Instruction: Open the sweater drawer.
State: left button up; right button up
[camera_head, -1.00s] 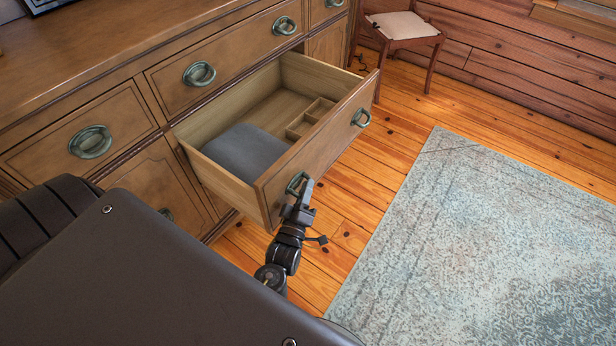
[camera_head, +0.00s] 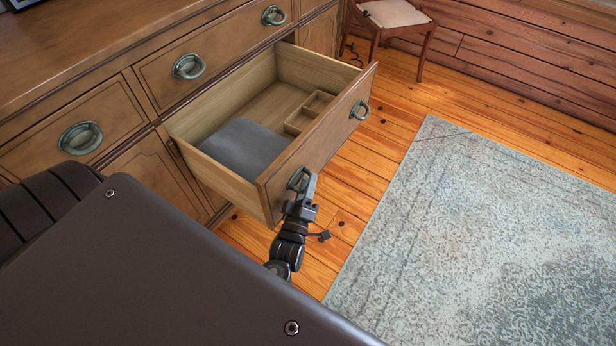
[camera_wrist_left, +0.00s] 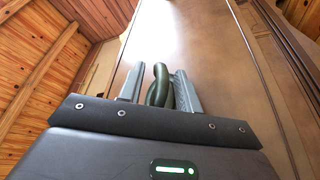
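The open wooden drawer (camera_head: 318,150) stands far out of the dresser. A folded grey garment (camera_head: 243,150) lies in its near-left part, and small wooden compartments (camera_head: 309,111) are at its right. My left gripper (camera_head: 305,188) is at the drawer front's left ring handle (camera_head: 298,178). In the left wrist view the dark green handle (camera_wrist_left: 160,86) sits between the two fingers of my left gripper (camera_wrist_left: 158,90), which are closed about it. My right gripper is not in view.
The dresser (camera_head: 80,50) has other closed drawers with ring handles above and beside the open one. A chair (camera_head: 393,20) stands by the far log wall. A pale blue rug (camera_head: 490,220) lies right of the drawer, with bare plank floor between.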

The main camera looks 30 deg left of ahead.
pick_arm(q)
jog(key=v, duration=0.7)
jog(key=shift+s, duration=0.25)
jog(key=shift+f, duration=0.1)
